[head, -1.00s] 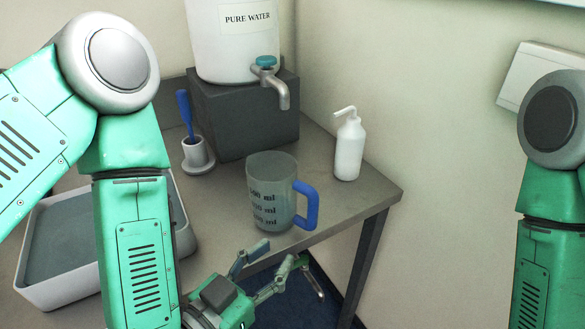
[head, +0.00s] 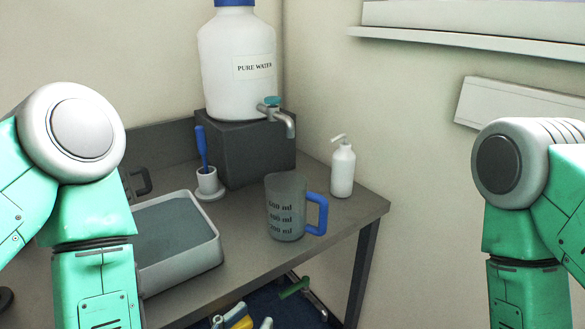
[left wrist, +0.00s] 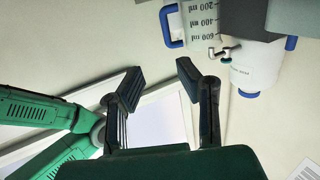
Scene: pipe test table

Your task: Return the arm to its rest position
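My left arm comes in from the left in the head view. My right arm (head: 525,255) hangs at the right side of the head view. I cannot make out its gripper. The clear measuring jug (head: 286,215) with a blue handle stands upright on the table, apart from the left gripper. The jug also shows in the left wrist view (left wrist: 203,18).
The table (head: 340,208) carries a grey tray (head: 205,252), a brush in its holder (head: 208,182), a white pump bottle (head: 343,170) and a water container (head: 235,95) with a tap on a dark block (head: 230,150). A yellow item (head: 238,316) shows near the bottom edge.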

